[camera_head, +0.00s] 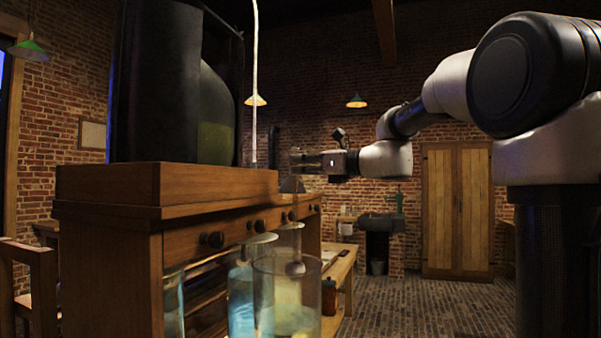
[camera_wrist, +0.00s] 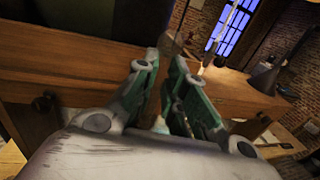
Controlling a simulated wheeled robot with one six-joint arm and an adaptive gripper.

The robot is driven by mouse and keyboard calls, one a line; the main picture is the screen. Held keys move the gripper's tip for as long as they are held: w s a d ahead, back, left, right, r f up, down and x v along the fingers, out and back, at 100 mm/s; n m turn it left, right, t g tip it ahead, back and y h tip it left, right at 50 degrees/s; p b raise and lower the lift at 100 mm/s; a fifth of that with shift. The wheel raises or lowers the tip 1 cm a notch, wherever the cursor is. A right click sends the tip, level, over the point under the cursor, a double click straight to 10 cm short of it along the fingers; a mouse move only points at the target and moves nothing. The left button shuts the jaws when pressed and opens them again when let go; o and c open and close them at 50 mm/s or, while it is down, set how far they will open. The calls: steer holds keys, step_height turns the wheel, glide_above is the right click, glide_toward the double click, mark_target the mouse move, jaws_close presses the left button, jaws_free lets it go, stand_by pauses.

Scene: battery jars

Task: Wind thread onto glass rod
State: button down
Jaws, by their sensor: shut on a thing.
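My gripper (camera_head: 303,160) is at the end of my arm, above the far end of the wooden cabinet. In the wrist view its greenish fingers (camera_wrist: 168,75) are close together around a thin brownish thing (camera_wrist: 166,45), too dark to identify. A pale, thread-like cord (camera_head: 255,75) hangs from above to the cabinet top, left of my gripper and apart from it. I cannot tell whether it is the thread. I cannot make out a glass rod for certain.
The wooden cabinet (camera_head: 110,185) carries a large dark glass case (camera_head: 165,90). Glass jars (camera_head: 288,305) stand at its front, one with blue liquid (camera_head: 241,300). A small cone (camera_head: 292,186) is just below my gripper. The brick floor (camera_head: 420,310) is clear at right.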

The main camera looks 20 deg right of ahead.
step_height(320, 180, up, 9)
stand_by(0.6)
steer(key=shift+r, duration=0.1)
